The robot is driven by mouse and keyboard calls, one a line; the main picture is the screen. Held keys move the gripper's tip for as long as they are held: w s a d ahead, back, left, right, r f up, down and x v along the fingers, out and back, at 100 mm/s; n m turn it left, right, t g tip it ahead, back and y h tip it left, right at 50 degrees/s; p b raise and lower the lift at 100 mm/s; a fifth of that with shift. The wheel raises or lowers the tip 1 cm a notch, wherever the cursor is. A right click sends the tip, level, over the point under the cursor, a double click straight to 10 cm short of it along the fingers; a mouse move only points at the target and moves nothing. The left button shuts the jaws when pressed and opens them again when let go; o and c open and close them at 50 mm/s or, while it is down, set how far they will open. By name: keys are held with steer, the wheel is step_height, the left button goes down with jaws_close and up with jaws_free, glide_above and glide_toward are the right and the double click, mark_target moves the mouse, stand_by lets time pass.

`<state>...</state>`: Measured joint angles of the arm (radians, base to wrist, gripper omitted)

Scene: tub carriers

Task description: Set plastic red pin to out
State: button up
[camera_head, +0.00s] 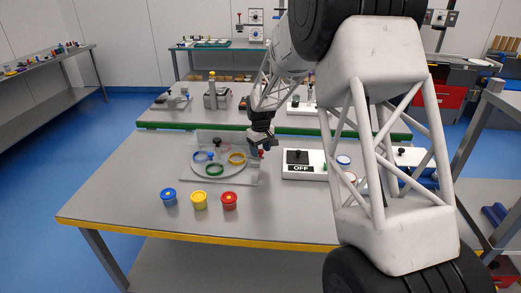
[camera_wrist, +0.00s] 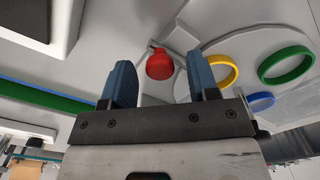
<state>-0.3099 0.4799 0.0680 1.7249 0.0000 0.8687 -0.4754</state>
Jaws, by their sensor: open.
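The red pin (camera_wrist: 160,65) has a rounded red knob and sits at the edge of the grey carrier. It also shows as a small red spot at the right side of the carrier (camera_head: 238,180) in the head view (camera_head: 261,153). My gripper (camera_wrist: 161,78) is open, with one blue finger on each side of the knob in the wrist picture. The fingers appear apart from the knob; their exact distance from it is unclear. In the head view my gripper (camera_head: 264,143) is low over the carrier's back right corner.
The carrier's round plate bears a blue ring (camera_head: 202,155), a yellow ring (camera_head: 237,157) and a green ring (camera_head: 215,170). Blue (camera_head: 168,197), yellow (camera_head: 199,200) and red (camera_head: 229,200) tubs stand in front. A white box marked OFF (camera_head: 301,168) stands to the right.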

jaws_close()
steer(key=shift+d+f, duration=0.1)
steer(key=shift+d, duration=1.4)
jaws_free()
step_height(320, 180, up, 8)
stand_by(0.3)
